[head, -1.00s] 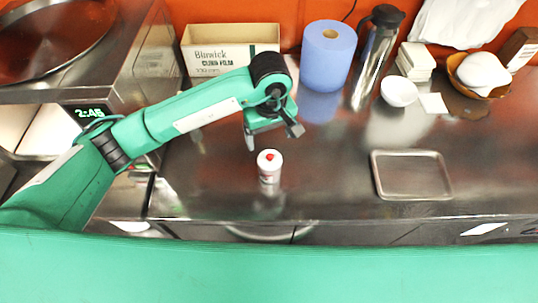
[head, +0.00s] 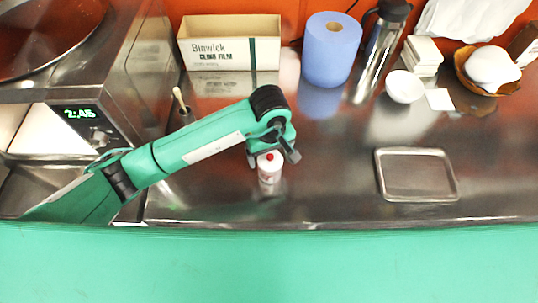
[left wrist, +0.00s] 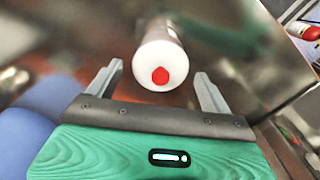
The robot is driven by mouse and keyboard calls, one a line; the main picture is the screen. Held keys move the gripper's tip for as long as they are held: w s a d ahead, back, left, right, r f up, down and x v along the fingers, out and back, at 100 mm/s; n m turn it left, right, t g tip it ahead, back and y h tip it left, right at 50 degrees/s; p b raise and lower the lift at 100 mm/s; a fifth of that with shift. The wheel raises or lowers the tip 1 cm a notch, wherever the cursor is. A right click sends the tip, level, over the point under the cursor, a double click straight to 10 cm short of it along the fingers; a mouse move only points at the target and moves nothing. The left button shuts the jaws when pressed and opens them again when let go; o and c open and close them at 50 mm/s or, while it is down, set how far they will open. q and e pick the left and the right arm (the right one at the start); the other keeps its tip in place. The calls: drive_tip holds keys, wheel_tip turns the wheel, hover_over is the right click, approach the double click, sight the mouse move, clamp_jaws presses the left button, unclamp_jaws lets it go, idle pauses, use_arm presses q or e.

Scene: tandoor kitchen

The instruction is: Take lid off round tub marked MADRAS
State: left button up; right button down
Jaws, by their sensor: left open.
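A small white round tub (head: 268,184) stands upright on the steel counter; its marking is not legible. Its white lid with a red knob (head: 269,157) is on top. My left gripper (head: 273,160) is open and empty at the tub's top, its fingers pointing down. In the left wrist view the lid (left wrist: 148,79) and red knob lie between the two spread fingers (left wrist: 158,72), with a gap on each side. The tub's body (left wrist: 160,42) shows behind the lid. My right gripper is not in view.
A metal tray (head: 417,175) lies to the right on the counter (head: 335,185). Behind stand a cling film box (head: 230,45), a blue paper roll (head: 331,50), a steel flask (head: 380,45) and a white bowl (head: 404,87). The counter between tub and tray is clear.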

use_arm(q)
drive_tip(key=shift+s+r, duration=0.1)
drive_tip(key=shift+s, duration=0.05)
drive_tip(key=shift+c, duration=1.3)
drive_tip(key=c, duration=0.8)
drive_tip(key=shift+o, duration=0.2)
